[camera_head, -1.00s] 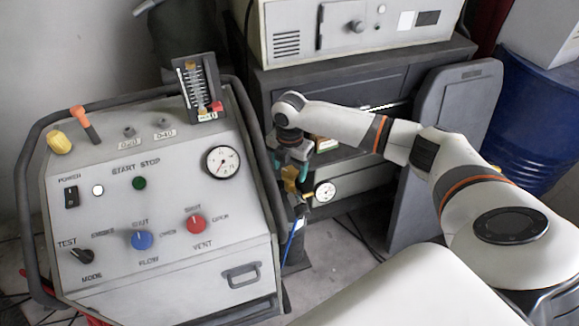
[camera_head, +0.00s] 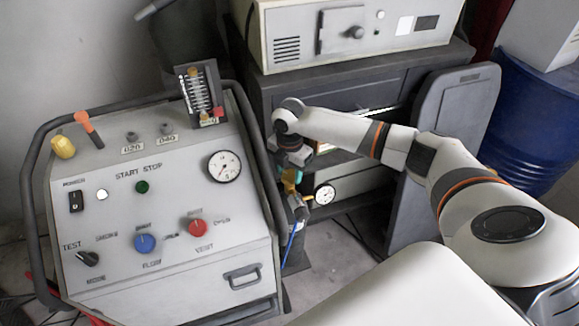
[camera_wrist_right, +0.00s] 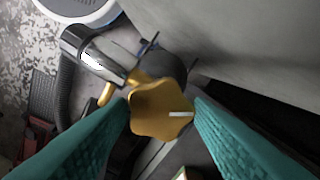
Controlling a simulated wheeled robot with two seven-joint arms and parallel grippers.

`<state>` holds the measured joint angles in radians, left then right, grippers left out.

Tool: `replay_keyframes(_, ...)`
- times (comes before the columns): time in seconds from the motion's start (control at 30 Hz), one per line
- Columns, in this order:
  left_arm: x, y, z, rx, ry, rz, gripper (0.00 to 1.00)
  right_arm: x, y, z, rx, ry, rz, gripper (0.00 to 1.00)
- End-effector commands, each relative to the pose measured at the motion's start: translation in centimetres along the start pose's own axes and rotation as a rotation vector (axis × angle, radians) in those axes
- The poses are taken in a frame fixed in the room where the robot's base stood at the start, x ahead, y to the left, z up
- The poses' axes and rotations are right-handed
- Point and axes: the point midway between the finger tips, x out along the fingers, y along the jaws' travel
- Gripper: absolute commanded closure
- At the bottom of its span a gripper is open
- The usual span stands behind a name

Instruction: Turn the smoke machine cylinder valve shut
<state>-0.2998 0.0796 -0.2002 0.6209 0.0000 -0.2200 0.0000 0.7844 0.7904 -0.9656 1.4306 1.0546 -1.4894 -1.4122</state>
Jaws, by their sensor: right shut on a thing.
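The cylinder valve has a yellow lobed knob (camera_wrist_right: 162,108) with a white line on it. In the right wrist view it sits between the two teal fingers of my right gripper (camera_wrist_right: 163,117), which is shut on it. The white line points to the right in that view. In the head view my right gripper (camera_head: 291,174) reaches down at the right side of the smoke machine panel (camera_head: 180,215). There the valve (camera_head: 291,186) is small and partly hidden by the gripper. My left gripper is not in view.
A round gauge (camera_head: 325,193) and a blue hose (camera_head: 291,245) are close to the valve. The machine's dark tube frame (camera_head: 262,165) runs just left of my gripper. A dark cabinet (camera_head: 365,75) stands behind, and a blue barrel (camera_head: 530,125) stands at the right.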

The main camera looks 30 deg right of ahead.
Motion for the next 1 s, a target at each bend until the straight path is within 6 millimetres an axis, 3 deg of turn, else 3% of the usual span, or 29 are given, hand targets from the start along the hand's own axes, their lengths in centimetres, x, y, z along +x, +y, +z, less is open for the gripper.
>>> replay_keyframes(0.03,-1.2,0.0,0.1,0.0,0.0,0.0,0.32,-0.5,0.1,0.1,0.031,-0.002,0.004,0.76)
replay_keyframes(0.2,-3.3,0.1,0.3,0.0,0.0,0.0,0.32,-0.6,0.1,0.1,0.161,-0.002,0.004,0.76)
replay_keyframes(0.5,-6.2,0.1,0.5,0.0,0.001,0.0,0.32,-0.4,0.1,0.1,0.391,-0.002,0.004,0.76)
replay_keyframes(1.0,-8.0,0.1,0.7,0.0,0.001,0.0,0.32,-0.1,0.0,0.0,0.582,-0.001,0.002,0.76)
